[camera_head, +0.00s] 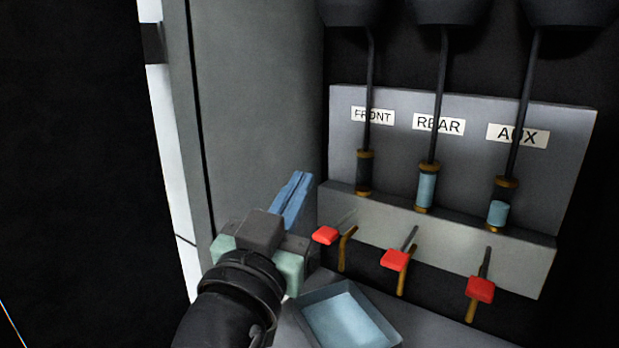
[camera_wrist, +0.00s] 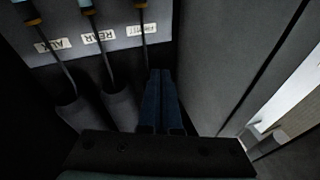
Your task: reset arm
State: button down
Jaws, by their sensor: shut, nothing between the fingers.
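My gripper (camera_head: 300,178) has blue fingers that lie together, with nothing between them. In the head view it stands left of the FRONT gauge and above the left edge of the tray, apart from the panel. It also shows in the wrist view (camera_wrist: 158,72), its closed blue fingers pointing toward the panel, which appears upside down there. My dark wrist and arm reach up from the bottom edge of the head view.
A grey panel (camera_head: 400,150) carries tubes labelled FRONT, REAR and AUX. Red-handled levers (camera_head: 326,235), (camera_head: 396,260) and (camera_head: 481,289) jut out below. A shallow tray (camera_head: 391,333) holding bluish liquid lies beneath. A grey wall (camera_head: 250,90) stands close on the left.

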jog(key=s+d+r+n+t+y+p, duration=0.1)
jog(key=s+r+n+t+y, duration=0.2)
jog(key=s+r, duration=0.55)
jog(key=s+d+r+n+t+y+p, duration=0.15)
jog(key=s+r+t+y, duration=0.35)
jog(key=r, duration=0.7)
notch_tip(320, 180, up, 22)
jog(key=h+p, duration=0.2)
jog(key=p, duration=1.9)
jog(key=shift+s+a+f+g+p, duration=0.2)
jog(key=shift+s+a+g+p, duration=0.1)
jog(key=shift+p, duration=0.1)
